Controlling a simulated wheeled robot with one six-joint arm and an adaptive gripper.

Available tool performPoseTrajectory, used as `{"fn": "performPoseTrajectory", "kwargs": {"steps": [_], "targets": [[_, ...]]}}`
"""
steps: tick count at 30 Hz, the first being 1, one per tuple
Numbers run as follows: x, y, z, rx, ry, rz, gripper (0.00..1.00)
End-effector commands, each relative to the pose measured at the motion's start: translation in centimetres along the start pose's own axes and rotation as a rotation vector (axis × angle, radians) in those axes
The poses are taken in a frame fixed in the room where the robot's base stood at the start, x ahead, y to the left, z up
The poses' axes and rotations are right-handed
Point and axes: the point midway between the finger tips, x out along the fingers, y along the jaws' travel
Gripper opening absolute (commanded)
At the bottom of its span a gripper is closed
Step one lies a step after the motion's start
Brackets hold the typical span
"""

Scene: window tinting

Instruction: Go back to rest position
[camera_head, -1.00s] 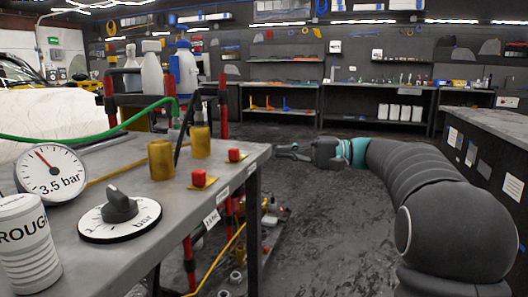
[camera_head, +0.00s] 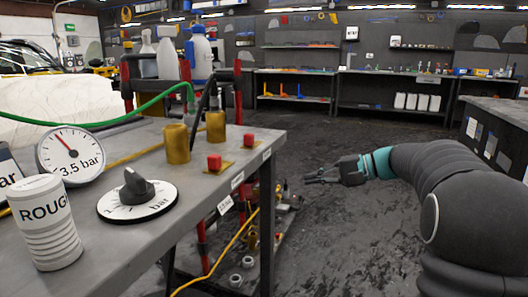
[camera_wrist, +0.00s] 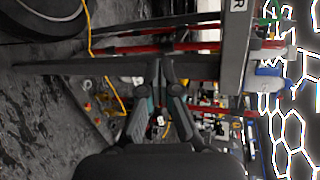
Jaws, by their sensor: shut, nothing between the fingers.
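My gripper (camera_head: 318,177) shows in the head view to the right of the grey workbench, apart from it and over the dark floor. Its fingers point left toward the bench and hold nothing. In the wrist view my gripper (camera_wrist: 160,95) shows at the middle, its fingers close together, with a dark bench leg and shelf clutter beyond them. My arm reaches in from the right edge of the head view.
The workbench (camera_head: 110,250) on the left carries a gauge (camera_head: 70,155), a dial knob (camera_head: 137,195), a white cup (camera_head: 45,222), brass cylinders (camera_head: 177,143) and red buttons (camera_head: 214,161). A lower shelf holds small parts. Open floor (camera_head: 330,240) lies between bench and arm.

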Motion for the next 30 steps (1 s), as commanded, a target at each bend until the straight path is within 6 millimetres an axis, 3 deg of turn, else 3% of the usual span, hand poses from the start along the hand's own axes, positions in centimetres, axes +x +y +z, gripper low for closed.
{"fn": "performPoseTrajectory", "kwargs": {"steps": [1,6,12,21,30], "targets": [[0.2,2.1,0.7,0.022,0.026,0.08,0.0],[0.2,8.9,4.6,0.036,0.105,0.373,0.0],[-1.6,14.9,10.8,-0.065,0.178,0.692,0.0],[-5.1,19.8,19.0,-0.326,0.248,1.013,0.0],[-7.2,21.9,25.8,-0.592,0.281,1.158,0.0]]}}
